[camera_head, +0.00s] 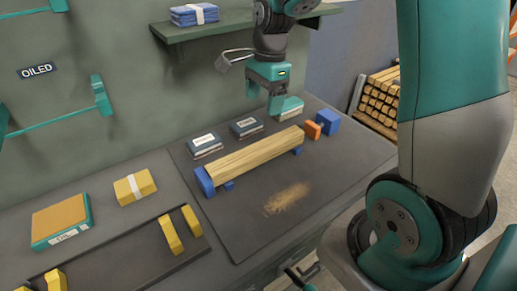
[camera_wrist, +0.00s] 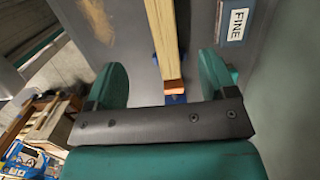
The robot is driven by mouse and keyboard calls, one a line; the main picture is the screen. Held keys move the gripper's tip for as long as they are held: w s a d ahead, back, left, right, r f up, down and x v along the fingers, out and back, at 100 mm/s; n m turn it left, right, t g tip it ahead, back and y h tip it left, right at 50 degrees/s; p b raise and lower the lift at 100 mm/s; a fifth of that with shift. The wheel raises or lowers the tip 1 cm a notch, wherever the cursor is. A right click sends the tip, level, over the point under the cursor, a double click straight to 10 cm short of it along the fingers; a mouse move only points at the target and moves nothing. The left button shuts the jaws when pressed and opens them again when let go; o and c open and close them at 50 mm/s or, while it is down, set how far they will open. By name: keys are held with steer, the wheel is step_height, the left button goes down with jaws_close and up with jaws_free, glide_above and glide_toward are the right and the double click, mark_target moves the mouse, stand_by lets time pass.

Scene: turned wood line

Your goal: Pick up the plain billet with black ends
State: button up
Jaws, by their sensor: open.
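A pale wooden billet (camera_head: 255,153) lies lengthwise in a low blue holder on the dark bench mat. Its left end meets a blue end block (camera_head: 205,181); an orange piece (camera_head: 313,130) and a blue block (camera_head: 327,121) stand at its right end. No black ends show on it. My gripper (camera_head: 267,97) is open and empty, above and behind the billet's right part. In the wrist view the billet (camera_wrist: 166,35) runs down between my open fingers (camera_wrist: 160,80), its orange-tipped end near them; it looks below the fingers, not touching.
Labelled abrasive blocks (camera_head: 205,145) lie behind the billet, one marked FINE (camera_wrist: 233,20). A dark rack with yellow supports (camera_head: 170,235), a yellow block (camera_head: 134,187) and an oil tin (camera_head: 62,221) are at left. A shelf (camera_head: 215,27) overhangs behind. Sawdust (camera_head: 288,199) lies in front.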

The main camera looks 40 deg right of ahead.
mark_target(259, 147)
steer(key=f, duration=0.3)
steer(key=a+f, duration=0.1)
steer(key=f, duration=0.3)
steer(key=f+p, duration=0.1)
steer(key=f, duration=0.3)
steer(key=shift+a, duration=0.15)
steer(key=shift+a+f+p, duration=0.1)
steer(key=shift+f+p, duration=0.6)
steer(key=shift+f, duration=2.1)
steer(key=c, duration=1.3)
